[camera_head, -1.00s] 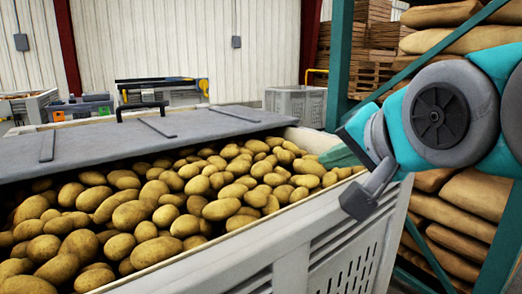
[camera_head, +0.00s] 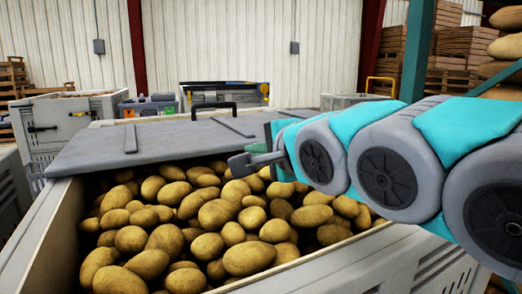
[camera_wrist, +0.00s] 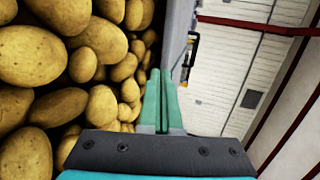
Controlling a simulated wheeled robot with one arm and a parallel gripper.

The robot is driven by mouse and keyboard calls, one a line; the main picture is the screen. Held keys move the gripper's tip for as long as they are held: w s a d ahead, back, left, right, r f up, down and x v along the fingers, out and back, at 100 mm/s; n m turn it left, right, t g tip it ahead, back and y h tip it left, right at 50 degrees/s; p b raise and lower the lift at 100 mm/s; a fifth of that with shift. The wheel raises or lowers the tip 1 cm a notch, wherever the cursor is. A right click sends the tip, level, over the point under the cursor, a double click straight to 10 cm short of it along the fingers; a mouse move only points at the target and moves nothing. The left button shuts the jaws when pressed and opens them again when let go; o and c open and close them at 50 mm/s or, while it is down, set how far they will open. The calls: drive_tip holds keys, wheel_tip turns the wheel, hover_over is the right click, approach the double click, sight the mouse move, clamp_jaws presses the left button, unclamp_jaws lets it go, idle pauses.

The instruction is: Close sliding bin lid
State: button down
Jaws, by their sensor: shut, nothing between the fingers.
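The grey sliding lid (camera_head: 100,152) lies over the far part of the potato bin (camera_head: 330,262). The near part is open and full of potatoes (camera_head: 215,213). A black handle (camera_head: 213,107) stands on the lid's far side. In the wrist view the lid (camera_wrist: 178,28) shows edge-on beside the potatoes, with its handle (camera_wrist: 192,50) beyond. My gripper (camera_wrist: 158,72) is shut and empty, its green fingertips close to the lid's near edge. I cannot tell whether they touch it. In the head view my wrist and arm hide the lid's right end.
Grey crates (camera_head: 65,120) stand at the back left. A machine with a yellow end (camera_head: 225,94) stands behind the bin. A teal rack post (camera_head: 417,50) and stacked sacks (camera_head: 505,48) are at the right, behind my arm.

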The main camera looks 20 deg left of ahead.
sight(209, 129)
drive_tip(key=x, duration=0.6)
drive_tip(key=r+x, duration=0.1)
drive_tip(key=x, duration=0.2)
drive_tip(key=shift+w+a+p, duration=0.1)
drive_tip(key=shift+p, duration=0.25)
drive_tip(key=w+a+p, duration=0.1)
drive_tip(key=w+a, duration=0.3)
drive_tip(key=w+a+p, duration=0.1)
drive_tip(key=w+a, duration=0.3)
drive_tip(key=a, duration=0.1)
drive_tip(key=w+a+p, duration=0.2)
drive_tip(key=w+a, duration=0.3)
drive_tip(key=shift+a, duration=0.25)
drive_tip(key=shift+d, duration=0.1)
